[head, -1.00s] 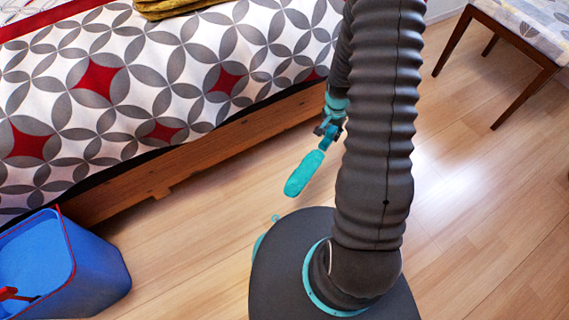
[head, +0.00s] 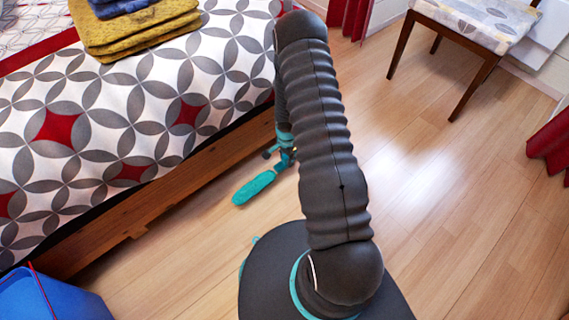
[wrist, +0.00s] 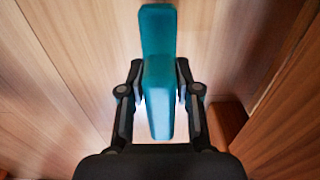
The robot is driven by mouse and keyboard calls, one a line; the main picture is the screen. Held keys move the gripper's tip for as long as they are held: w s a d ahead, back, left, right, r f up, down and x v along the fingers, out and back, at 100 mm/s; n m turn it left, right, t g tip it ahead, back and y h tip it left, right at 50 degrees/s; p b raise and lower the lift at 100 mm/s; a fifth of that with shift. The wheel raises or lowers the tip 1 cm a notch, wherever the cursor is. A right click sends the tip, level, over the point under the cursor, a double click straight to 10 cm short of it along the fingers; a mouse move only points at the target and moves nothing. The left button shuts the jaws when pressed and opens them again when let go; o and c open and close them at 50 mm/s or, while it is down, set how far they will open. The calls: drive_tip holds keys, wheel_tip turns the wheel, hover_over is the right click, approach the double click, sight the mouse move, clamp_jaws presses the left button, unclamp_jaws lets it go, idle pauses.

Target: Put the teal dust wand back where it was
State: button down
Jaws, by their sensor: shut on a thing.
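The teal dust wand (head: 254,187) is held in my gripper (head: 281,155), low over the wooden floor beside the bed. In the head view its rounded teal end points down and to the left, and part of it is hidden by the gripper. In the wrist view the wand (wrist: 158,80) stands lengthwise between the two dark fingers of my gripper (wrist: 159,95), which are shut on it. I cannot tell from these views exactly how high it is above the floor.
The bed (head: 95,110) with patterned cover and wooden side rail (head: 150,208) runs along the left. Folded towels (head: 140,28) lie on it. A blue bin (head: 45,298) stands at lower left. A chair (head: 470,40) stands at upper right. The floor (head: 450,200) on the right is clear.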

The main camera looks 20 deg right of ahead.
drive_tip(key=shift+w+a+f, duration=0.25)
drive_tip(key=shift+w+f, duration=0.15)
drive_tip(key=shift+w, duration=0.2)
drive_tip(key=shift+f, duration=1.95)
drive_tip(key=shift+b, duration=0.3)
drive_tip(key=c, duration=0.8)
unclamp_jaws()
drive_tip(key=shift+f, duration=0.1)
